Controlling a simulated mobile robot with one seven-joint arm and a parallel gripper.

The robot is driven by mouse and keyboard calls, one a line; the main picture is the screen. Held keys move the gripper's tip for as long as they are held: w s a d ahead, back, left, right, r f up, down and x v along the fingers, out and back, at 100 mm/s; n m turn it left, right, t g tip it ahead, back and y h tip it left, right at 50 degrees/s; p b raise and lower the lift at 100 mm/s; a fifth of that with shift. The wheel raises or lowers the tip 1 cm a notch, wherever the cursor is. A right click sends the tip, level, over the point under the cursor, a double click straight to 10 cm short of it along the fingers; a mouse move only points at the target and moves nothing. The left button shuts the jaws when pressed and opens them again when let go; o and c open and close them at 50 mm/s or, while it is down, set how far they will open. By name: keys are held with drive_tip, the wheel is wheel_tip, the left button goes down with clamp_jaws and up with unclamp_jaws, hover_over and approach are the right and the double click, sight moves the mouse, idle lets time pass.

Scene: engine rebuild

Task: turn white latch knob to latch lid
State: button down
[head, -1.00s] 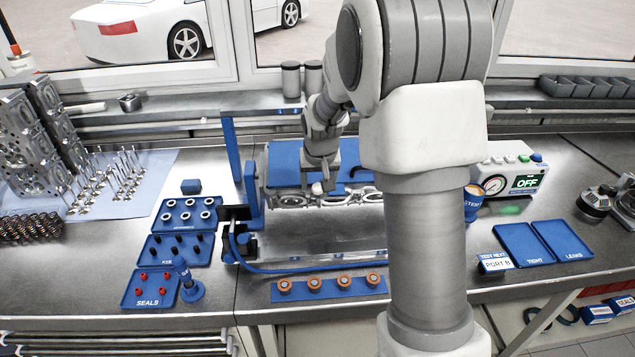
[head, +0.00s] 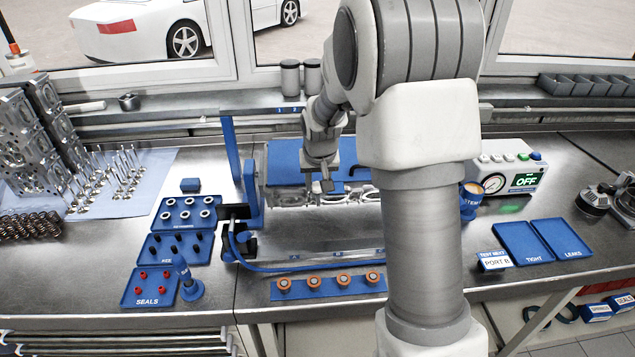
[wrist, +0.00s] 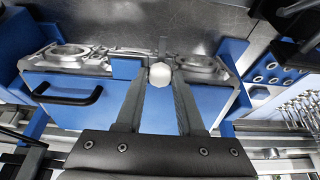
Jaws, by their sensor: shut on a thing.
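The white latch knob (wrist: 160,73) shows in the wrist view between the tips of my two fingers, at the edge of the blue lid (wrist: 190,108). My gripper (head: 326,186) is shut on the knob. The lid also shows in the head view (head: 284,160), behind and left of my gripper, and has a black handle (wrist: 66,97). Grey metal engine castings with round bores (wrist: 67,52) lie along the lid's edge. In the head view the knob is hidden by my fingers, and my arm covers part of the lid's right side.
A blue upright post (head: 231,145) stands left of the lid. A blue hose (head: 270,268) runs along the front. A strip with several orange-ringed parts (head: 330,285) lies nearer. Blue part trays (head: 150,290) are at left, and a gauge box reading OFF (head: 510,178) is at right.

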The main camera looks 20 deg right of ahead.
drive_tip(key=n+b, duration=0.1)
drive_tip(key=n, duration=0.3)
drive_tip(key=shift+d+n+y, duration=0.1)
drive_tip(key=shift+n+y, duration=0.2)
drive_tip(key=n, duration=0.4)
drive_tip(key=shift+n+y, duration=0.3)
drive_tip(key=n+p, duration=0.1)
drive_tip(key=n, duration=0.3)
drive_tip(key=shift+r+n+g, duration=0.1)
drive_tip(key=shift+n+g, duration=0.2)
drive_tip(key=shift+n+y+p, duration=0.3)
drive_tip(key=shift+n+p, duration=0.85)
drive_tip(key=shift+n, duration=0.95)
drive_tip(key=shift+w, duration=0.1)
drive_tip(key=c, duration=0.5)
unclamp_jaws()
